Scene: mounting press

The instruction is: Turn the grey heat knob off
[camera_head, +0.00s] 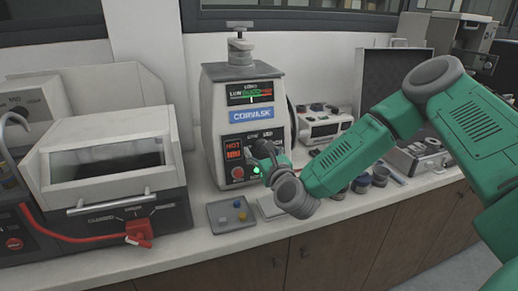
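The mounting press (210,125) is a pale machine with a grey top, a blue label and a dark control panel (231,138) with red lit digits. A red button (238,172) and a green light (257,170) show low on its front. My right arm comes in from the right, and my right gripper (262,150) is at the right part of the control panel. The gripper covers that part, so I cannot make out the grey heat knob or whether the fingers touch it. The fingers are too small and dark to tell open from shut. My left gripper is out of view.
A grey tray (218,222) with small coloured pieces lies in front of the press. A machine with a slanted lid and bar handle (120,201) stands at left, with a red lever (139,232). A white instrument (322,128) and an open case (388,66) stand behind my arm.

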